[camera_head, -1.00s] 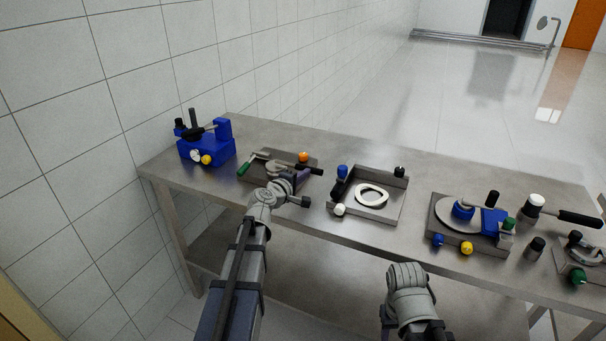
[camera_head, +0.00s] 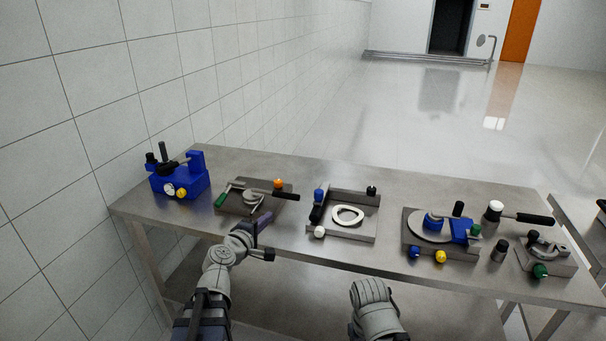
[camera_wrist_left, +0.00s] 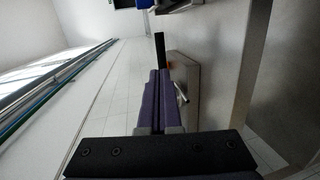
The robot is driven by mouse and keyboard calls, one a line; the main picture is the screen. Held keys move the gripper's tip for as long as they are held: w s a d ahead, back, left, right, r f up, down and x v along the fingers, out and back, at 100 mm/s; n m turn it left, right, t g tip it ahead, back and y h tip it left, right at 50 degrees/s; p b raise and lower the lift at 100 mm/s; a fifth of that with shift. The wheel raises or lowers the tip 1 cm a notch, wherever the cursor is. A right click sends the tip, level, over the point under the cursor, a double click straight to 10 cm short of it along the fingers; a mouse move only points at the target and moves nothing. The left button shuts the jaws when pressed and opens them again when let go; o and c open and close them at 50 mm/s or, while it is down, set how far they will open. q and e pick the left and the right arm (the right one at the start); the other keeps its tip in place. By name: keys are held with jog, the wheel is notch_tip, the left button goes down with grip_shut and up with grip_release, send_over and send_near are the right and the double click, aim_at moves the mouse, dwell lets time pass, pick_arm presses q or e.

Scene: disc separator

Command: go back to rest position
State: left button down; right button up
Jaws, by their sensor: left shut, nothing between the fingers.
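My left gripper (camera_head: 264,222) has purple fingers and hangs near the table's front edge, just in front of a grey fixture plate (camera_head: 231,208) with a green-tipped lever and an orange knob. In the left wrist view, the purple fingers (camera_wrist_left: 157,88) lie together, with nothing between them. A grey block (camera_wrist_left: 185,90) shows beside the fingers there. A rounded grey link of my right arm shows at the bottom centre of the head view; its gripper is not seen.
The steel table (camera_head: 330,262) also holds a blue device (camera_head: 180,182), a tray with a white ring (camera_head: 347,215), a disc fixture (camera_head: 428,225), a black-handled tool (camera_head: 519,217) and a clamp fixture (camera_head: 546,257). A tiled wall (camera_head: 90,90) stands at left. Floor beyond the table is clear.

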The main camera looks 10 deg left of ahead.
pick_arm(q)
jog(key=s+d+f+m+g+h+p, duration=0.1)
jog(key=s+d+f+m+g+p, duration=0.1)
jog(key=s+d+m+g, duration=0.3)
jog(key=s+d+f+m+g+h+p, duration=0.1)
jog(key=s+d+f+m, duration=0.15)
jog(key=d, duration=0.55)
jog(key=s+d+f+m+g+h+p, duration=0.1)
jog(key=s+d+f+m+g+p, duration=0.15)
jog(key=d+m, duration=0.3)
jog(key=s+f+m+g+y+p, duration=0.1)
jog(key=s+m+g+y+p, duration=0.2)
jog(key=s, duration=1.1)
jog(key=m+g+y, duration=0.3)
jog(key=g+y, duration=0.1)
jog(key=shift+f+m, duration=0.35)
jog(key=shift+m, duration=0.05)
jog(key=c, duration=1.5)
grip_release()
